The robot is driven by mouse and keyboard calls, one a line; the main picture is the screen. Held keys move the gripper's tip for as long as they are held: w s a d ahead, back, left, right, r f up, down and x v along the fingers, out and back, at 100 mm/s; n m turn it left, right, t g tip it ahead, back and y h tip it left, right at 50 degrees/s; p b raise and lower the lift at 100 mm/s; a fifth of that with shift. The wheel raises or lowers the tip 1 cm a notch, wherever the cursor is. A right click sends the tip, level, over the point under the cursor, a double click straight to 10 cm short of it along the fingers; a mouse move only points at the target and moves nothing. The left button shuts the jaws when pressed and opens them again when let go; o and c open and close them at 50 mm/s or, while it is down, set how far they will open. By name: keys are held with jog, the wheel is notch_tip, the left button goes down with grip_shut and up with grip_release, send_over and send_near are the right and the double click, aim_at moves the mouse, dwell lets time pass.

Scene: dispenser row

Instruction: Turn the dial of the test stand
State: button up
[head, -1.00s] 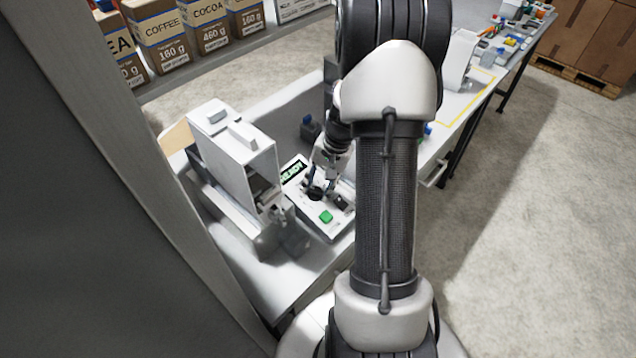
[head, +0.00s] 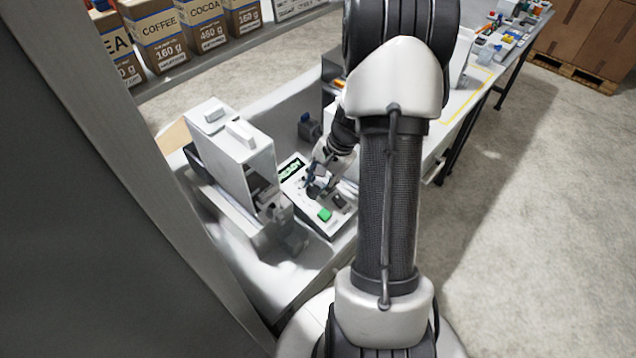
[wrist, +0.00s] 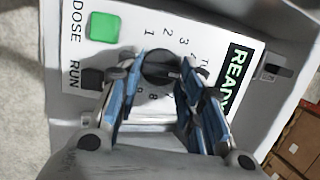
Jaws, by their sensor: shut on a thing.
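The test stand (head: 318,224) is a light panel on the table with a lit READY display (head: 291,168), a green button (head: 324,214) and a dark button (head: 338,201). In the wrist view its black round dial (wrist: 158,70) sits among printed digits. The blue-padded fingers of my gripper (wrist: 162,72) stand on opposite sides of the dial and are shut on it. The dial's pointer mark cannot be made out. In the head view my gripper (head: 316,184) is down at the panel and partly hides the dial. The wrist view also shows the green button (wrist: 104,27).
A white dispenser box (head: 232,150) stands close to the left of the test stand. A small dark, blue-topped object (head: 308,127) is behind it. Bags (head: 165,45) stand on a shelf at the back left. More items lie along the table at the back right.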

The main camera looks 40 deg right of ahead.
jog(key=o, duration=1.1)
jog(key=shift+c, duration=0.2)
jog(key=v, duration=1.2)
